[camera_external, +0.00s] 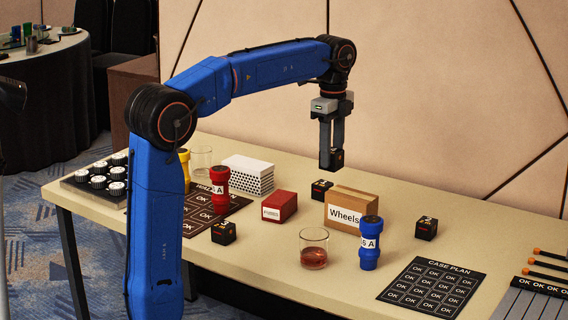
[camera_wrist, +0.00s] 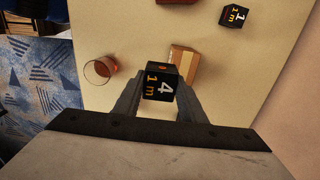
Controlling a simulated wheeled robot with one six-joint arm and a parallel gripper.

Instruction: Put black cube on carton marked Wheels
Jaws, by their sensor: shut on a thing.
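My gripper (camera_external: 332,150) is shut on a black cube (camera_external: 331,160) and holds it in the air above the table. In the wrist view the cube (camera_wrist: 160,84), marked 4, sits between the two fingers. The brown carton marked Wheels (camera_external: 352,197) stands on the table below the held cube. It also shows in the wrist view (camera_wrist: 185,60), just beyond the cube and partly hidden by it. Other black cubes stand on the table: one left of centre (camera_external: 223,232), one behind the carton (camera_external: 321,188) and one to its right (camera_external: 427,228).
A blue canister (camera_external: 370,245) stands close to the carton's front right. A glass with reddish liquid (camera_external: 314,251) is in front. A red box (camera_external: 280,206), a white perforated block (camera_external: 248,174) and a red canister (camera_external: 219,190) stand left. A case plan mat (camera_external: 432,287) lies front right.

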